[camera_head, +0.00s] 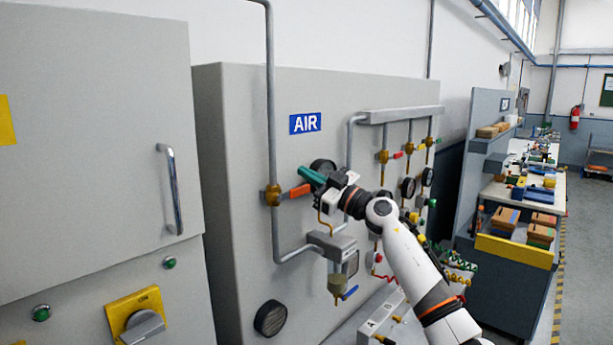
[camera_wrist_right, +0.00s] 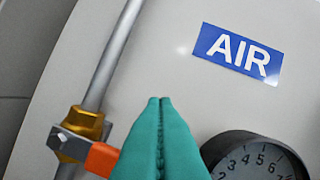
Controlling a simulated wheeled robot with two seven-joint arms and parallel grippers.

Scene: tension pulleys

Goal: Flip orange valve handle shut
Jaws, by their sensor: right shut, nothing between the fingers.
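The orange valve handle (camera_head: 299,191) sticks out to the right, roughly level, from a brass valve (camera_head: 272,195) on a vertical grey pipe in the head view. In the right wrist view the handle (camera_wrist_right: 101,158) meets the brass valve body (camera_wrist_right: 80,132) at the lower left, and its outer part is hidden behind my fingers. My right gripper (camera_head: 304,173) has green fingers, shut and empty, just above and in front of the handle's outer end. The fingers (camera_wrist_right: 160,102) are pressed together in the wrist view. I cannot tell whether they touch the handle. My left gripper is not in view.
A round gauge (camera_head: 323,167) sits right behind the fingers, below the blue AIR sign (camera_head: 305,123). A manifold (camera_head: 398,115) with several smaller valves and gauges is to the right. A grey cabinet with a metal handle (camera_head: 172,189) stands at the left.

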